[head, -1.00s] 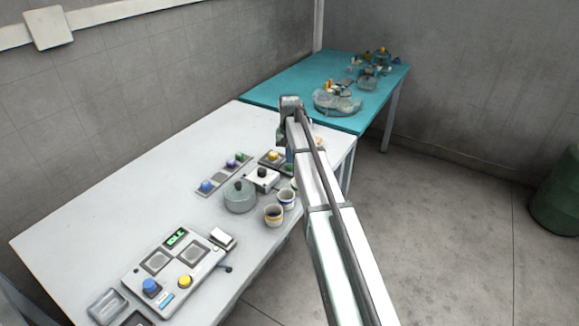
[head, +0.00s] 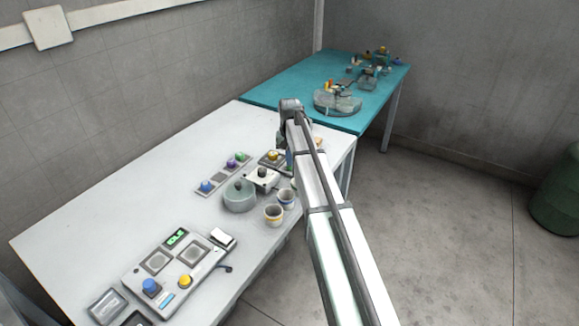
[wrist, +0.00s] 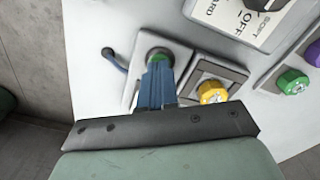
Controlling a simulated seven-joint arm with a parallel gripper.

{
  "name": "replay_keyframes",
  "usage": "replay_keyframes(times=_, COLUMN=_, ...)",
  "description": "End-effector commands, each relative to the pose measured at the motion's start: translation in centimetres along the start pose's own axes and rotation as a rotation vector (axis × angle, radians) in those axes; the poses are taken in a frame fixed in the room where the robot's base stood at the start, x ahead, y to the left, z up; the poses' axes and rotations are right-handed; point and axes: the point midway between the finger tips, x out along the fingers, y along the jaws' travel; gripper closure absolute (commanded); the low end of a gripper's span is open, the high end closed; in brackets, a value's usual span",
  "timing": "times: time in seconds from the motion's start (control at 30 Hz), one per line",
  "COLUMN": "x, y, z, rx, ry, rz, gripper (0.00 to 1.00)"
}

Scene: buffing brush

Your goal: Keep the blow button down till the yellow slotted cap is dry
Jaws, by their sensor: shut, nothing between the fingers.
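A yellow slotted cap (wrist: 212,92) sits in a grey square holder in the wrist view. It also shows in the head view (head: 272,156), left of my arm. Beside it in the wrist view, a green button (wrist: 159,54) stands on a light plate with a blue cable; I take it for the blow button, as no label is readable. My gripper (wrist: 157,68) is shut, with its blue fingertips over the green button, seemingly touching it. The fingers hide part of the button, and I cannot tell how far down it is. Whether the cap is wet or dry does not show.
A white box with a knob (head: 262,176) stands near the cap. A grey round pot (head: 239,197) and two cups (head: 273,215) are close by. A control panel (head: 134,275) is at the front left.

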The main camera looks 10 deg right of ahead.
Motion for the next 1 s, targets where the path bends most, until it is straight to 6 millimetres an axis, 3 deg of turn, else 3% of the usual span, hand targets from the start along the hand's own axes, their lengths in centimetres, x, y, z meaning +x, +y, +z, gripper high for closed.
replay_keyframes(times=1.0, x=0.99, y=0.0, z=0.02, rx=0.0, ry=0.0, rz=0.0, gripper=1.0)
